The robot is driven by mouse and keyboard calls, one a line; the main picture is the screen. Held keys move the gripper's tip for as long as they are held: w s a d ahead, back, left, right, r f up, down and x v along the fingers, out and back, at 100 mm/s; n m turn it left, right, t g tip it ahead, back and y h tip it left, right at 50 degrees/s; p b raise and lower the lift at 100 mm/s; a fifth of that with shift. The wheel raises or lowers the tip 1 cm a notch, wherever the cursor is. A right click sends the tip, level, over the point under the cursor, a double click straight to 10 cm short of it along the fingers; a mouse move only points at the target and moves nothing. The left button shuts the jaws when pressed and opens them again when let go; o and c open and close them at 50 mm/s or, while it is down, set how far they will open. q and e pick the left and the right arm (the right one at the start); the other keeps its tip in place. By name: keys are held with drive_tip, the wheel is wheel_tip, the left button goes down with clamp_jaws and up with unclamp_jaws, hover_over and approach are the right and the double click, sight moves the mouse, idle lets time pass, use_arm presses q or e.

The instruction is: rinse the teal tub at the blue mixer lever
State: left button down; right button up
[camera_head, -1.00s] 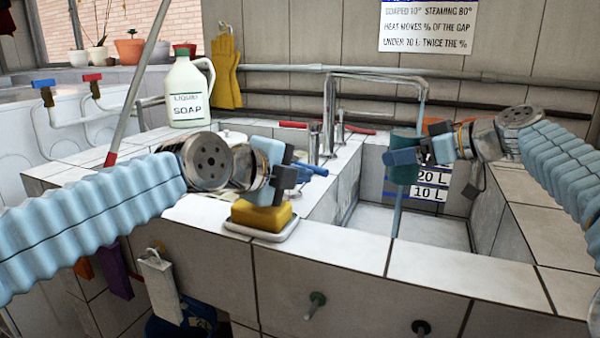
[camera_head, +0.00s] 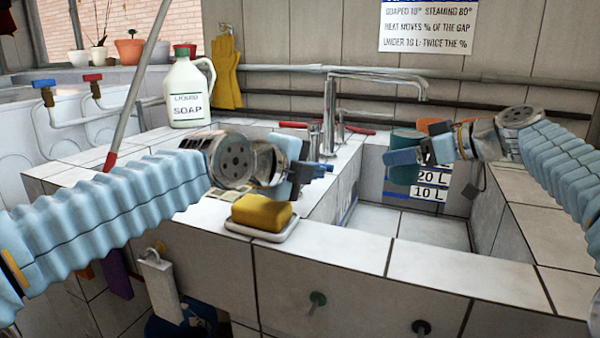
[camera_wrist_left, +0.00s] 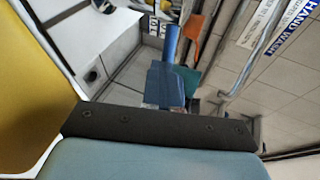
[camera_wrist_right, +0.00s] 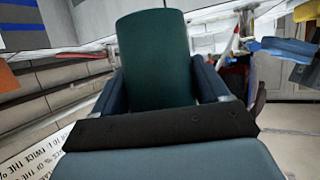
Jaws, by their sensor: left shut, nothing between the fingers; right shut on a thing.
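The teal tub (camera_head: 404,175) is over the right-hand basin, held in my right gripper (camera_head: 415,155). In the right wrist view the tub (camera_wrist_right: 158,60) stands between the two fingers. The blue mixer lever (camera_head: 322,168) shows just beyond the fingertips of my left gripper (camera_head: 303,176). The left gripper is shut and empty; whether it touches the lever cannot be told. The metal spout (camera_head: 375,77) reaches over the basin, and no water stream shows below it. The tub's inside is hidden.
A yellow sponge (camera_head: 262,212) lies on a white dish (camera_head: 285,232) on the front ledge. Red-handled taps (camera_head: 360,130) flank the spout. A soap jug (camera_head: 187,95) stands behind at the left. The basin floor (camera_head: 425,228) is clear.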

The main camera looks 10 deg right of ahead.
use_arm(q)
drive_tip(key=s+a, duration=0.2)
drive_tip(key=s, duration=0.1)
drive_tip(key=shift+s+f, duration=0.1)
drive_tip(key=shift+f, duration=0.25)
drive_tip(key=s+a+r, duration=0.3)
drive_tip(key=s+a, duration=0.1)
drive_tip(key=s, duration=0.4)
drive_tip(key=shift+a+r, duration=0.3)
drive_tip(key=shift+a, duration=0.1)
drive_tip(key=shift+f, duration=0.15)
use_arm(e)
drive_tip(key=shift+s, duration=0.1)
